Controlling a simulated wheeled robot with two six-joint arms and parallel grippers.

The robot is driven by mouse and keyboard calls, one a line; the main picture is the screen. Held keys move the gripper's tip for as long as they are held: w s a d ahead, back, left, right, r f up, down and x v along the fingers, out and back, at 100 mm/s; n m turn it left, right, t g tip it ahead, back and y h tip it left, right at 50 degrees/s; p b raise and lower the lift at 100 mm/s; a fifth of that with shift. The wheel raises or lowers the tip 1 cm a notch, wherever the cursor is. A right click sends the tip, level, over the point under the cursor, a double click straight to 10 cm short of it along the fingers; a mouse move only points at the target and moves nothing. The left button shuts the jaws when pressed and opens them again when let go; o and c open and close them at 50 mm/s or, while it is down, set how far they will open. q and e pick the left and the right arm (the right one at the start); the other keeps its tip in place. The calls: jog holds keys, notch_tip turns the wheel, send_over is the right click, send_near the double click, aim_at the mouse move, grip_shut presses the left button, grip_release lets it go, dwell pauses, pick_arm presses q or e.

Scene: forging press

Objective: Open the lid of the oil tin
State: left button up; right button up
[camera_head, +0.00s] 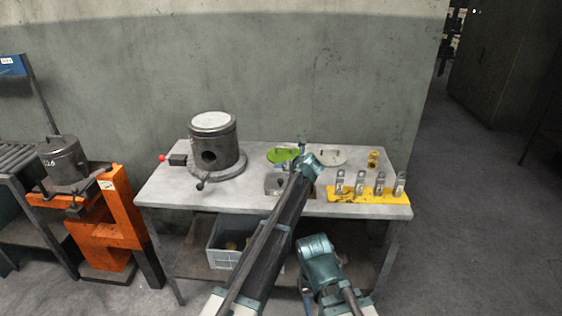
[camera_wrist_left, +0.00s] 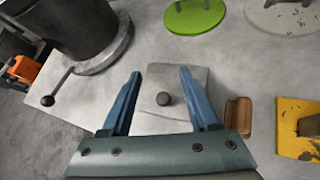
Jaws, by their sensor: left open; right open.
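The oil tin (camera_head: 273,186) appears to be the low grey square box on the workbench. In the left wrist view its lid (camera_wrist_left: 189,84) is shut and has a small dark knob (camera_wrist_left: 163,99). My left gripper (camera_wrist_left: 160,72) is open and empty, with its blue fingers to either side of the knob in that view; I see no contact. In the head view my left arm reaches over the bench and partly hides the tin. My right gripper (camera_head: 321,276) is low in front of the bench, open; its fingertips are hard to make out.
A dark cylinder (camera_head: 213,150) with a ball-ended lever stands left of the tin. A green disc (camera_head: 283,155) and a grey disc (camera_head: 330,155) lie behind. A yellow plate (camera_head: 345,196) with several upright metal pieces lies right. A brown block (camera_wrist_left: 237,120) sits close beside the tin.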

pick_arm(q)
jog(key=p+v, duration=0.2)
jog(key=v, duration=0.3)
jog(key=shift+s+d+r, duration=0.1)
